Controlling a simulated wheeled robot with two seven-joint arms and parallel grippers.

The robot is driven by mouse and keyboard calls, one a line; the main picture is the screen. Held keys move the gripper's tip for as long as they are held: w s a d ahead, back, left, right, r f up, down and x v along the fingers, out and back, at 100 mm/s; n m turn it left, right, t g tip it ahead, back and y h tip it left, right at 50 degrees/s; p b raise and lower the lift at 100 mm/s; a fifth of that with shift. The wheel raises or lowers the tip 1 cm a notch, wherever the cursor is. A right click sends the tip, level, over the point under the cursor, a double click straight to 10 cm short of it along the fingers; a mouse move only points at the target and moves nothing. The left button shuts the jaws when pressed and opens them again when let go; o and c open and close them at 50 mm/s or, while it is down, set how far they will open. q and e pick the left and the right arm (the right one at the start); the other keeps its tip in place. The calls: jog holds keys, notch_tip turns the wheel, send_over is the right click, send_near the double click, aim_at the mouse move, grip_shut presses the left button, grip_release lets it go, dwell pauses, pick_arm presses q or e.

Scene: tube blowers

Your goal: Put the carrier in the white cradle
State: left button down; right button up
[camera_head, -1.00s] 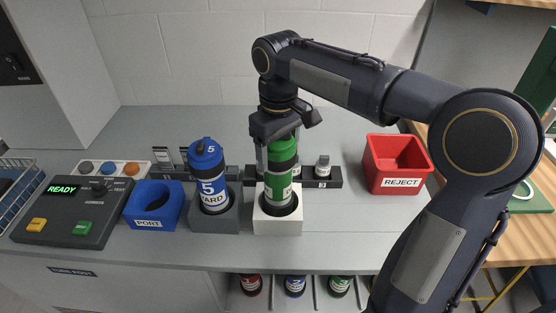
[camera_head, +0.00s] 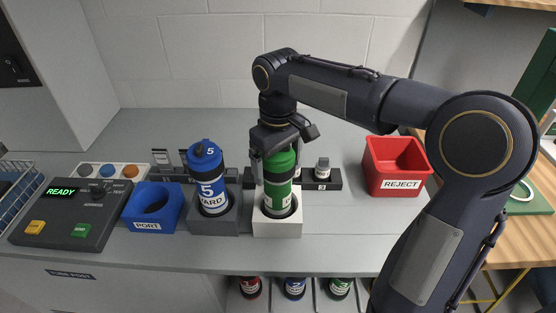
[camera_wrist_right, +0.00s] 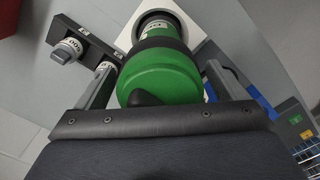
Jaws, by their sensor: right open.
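The green carrier (camera_head: 280,177), with a dark band and a white label, stands in the white cradle (camera_head: 277,227), its lower end inside the opening. My right gripper (camera_head: 273,165) is directly above and around the carrier's top, fingers pointing down. In the right wrist view the carrier's green cap (camera_wrist_right: 158,75) lies between two spread fingers, and the gripper (camera_wrist_right: 162,88) is open. The white cradle (camera_wrist_right: 205,30) shows behind the cap there. How deep the carrier sits is hidden. My left gripper is not in view.
A blue carrier (camera_head: 206,178) stands in a grey cradle (camera_head: 214,224) just left. Further left are a blue PORT ring block (camera_head: 146,225) and a control panel (camera_head: 72,218) reading READY. A red REJECT bin (camera_head: 400,183) is at right. A dark rack (camera_head: 331,181) stands behind.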

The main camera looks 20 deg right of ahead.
notch_tip(320, 180, up, 12)
jog(key=shift+r+p, duration=0.2)
jog(key=shift+p, duration=0.7)
jog(key=s+f+m+t+y, duration=0.2)
jog(key=s+f, duration=0.6)
jog(key=s, duration=0.2)
jog(key=s+f+m+t+y, duration=0.1)
jog(key=s+f+m+t, duration=0.2)
jog(key=s+f, duration=0.5)
jog(key=s, duration=0.2)
jog(key=shift+s+a+m+t+y, duration=0.3)
jog(key=shift+s+a+y, duration=0.05)
jog(key=shift+y, duration=0.05)
